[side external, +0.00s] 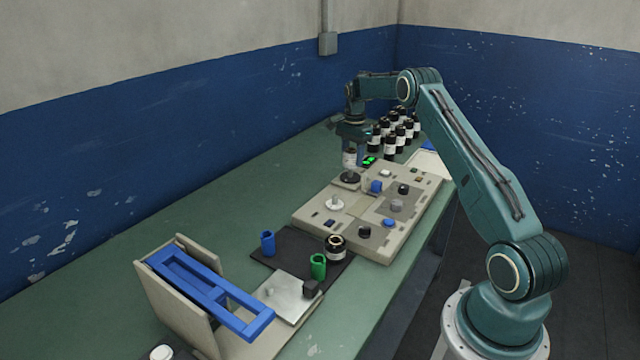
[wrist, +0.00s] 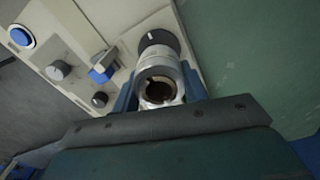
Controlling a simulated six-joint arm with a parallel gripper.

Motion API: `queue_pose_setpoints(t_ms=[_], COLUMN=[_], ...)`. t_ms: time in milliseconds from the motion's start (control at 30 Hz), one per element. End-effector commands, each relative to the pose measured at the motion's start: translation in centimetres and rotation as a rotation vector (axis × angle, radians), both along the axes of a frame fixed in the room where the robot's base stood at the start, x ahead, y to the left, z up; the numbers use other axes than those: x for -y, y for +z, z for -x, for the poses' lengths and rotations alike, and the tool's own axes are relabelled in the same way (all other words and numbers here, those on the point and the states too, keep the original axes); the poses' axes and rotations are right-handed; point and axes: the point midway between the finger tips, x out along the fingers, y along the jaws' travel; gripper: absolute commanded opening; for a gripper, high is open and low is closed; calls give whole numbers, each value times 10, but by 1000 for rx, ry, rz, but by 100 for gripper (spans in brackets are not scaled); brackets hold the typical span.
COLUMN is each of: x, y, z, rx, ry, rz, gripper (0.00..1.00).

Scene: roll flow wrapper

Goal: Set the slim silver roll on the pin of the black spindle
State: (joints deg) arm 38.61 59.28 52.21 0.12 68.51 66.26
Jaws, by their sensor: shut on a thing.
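The slim silver roll (side external: 349,159) is upright between the fingers of my gripper (side external: 351,151), which is shut on it. In the wrist view the roll (wrist: 160,66) shows its open core, with a blue finger on each side. The black spindle (side external: 347,181) is a dark disc at the far left of the beige machine, right below the roll. In the wrist view the spindle (wrist: 158,38) shows partly behind the roll. Its pin is hidden or too small to make out. I cannot tell whether the roll touches the spindle.
The beige machine (side external: 308,215) carries a white spindle (side external: 335,203), knobs and a blue switch (side external: 376,186). Several dark bottles (side external: 398,128) stand behind.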

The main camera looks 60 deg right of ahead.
Motion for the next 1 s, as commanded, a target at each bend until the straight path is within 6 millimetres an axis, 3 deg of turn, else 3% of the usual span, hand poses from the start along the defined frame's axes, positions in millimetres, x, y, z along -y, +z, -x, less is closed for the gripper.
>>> queue_pose_setpoints(t_ms=[1000], x=[0], y=[-12], z=[0], rx=[0], ry=[0], rz=[0], gripper=[19])
